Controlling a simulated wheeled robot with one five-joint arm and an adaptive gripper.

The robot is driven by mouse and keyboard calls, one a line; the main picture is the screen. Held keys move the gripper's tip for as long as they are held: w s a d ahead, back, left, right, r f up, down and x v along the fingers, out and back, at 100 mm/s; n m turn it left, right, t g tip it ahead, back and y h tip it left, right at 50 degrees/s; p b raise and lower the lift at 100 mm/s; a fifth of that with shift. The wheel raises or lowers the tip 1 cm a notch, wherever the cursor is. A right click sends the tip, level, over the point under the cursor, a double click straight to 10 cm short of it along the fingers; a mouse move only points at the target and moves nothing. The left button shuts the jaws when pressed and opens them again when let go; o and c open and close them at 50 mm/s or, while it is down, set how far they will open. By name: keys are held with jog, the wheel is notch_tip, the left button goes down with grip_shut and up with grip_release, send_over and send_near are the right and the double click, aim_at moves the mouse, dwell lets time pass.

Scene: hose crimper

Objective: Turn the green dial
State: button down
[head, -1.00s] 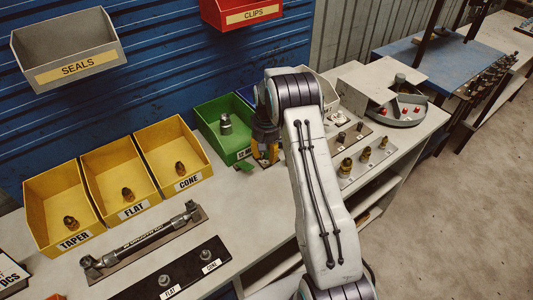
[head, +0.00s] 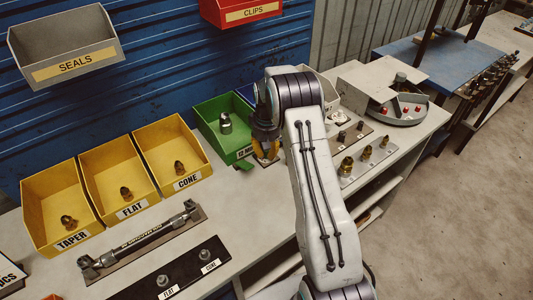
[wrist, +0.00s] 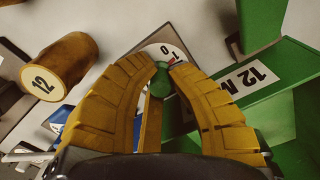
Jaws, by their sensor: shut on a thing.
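The green dial (wrist: 162,84) is between the tips of my gripper's yellow fingers in the wrist view. A white scale plate with the marks 1 and 0 (wrist: 166,52) shows just beyond it. My gripper (wrist: 163,72) is shut on the dial, with a fingertip on either side of it. In the head view, my gripper (head: 266,158) points down at the bench beside the green bin (head: 222,128). The dial itself is hidden there by the fingers and arm.
The green bin, marked 12 M, stands close beside my fingers and holds a metal fitting. A brass-coloured cylinder marked 12 (wrist: 66,65) is at the left in the wrist view. Yellow bins (head: 118,178) stand to the left, and a plate of brass fittings (head: 366,160) to the right.

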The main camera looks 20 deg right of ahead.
jog(key=shift+s+f, duration=0.15)
jog(key=c, duration=1.2)
grip_release()
jog(key=shift+r, duration=0.2)
notch_tip(320, 180, up, 12)
jog(key=shift+f, duration=0.1)
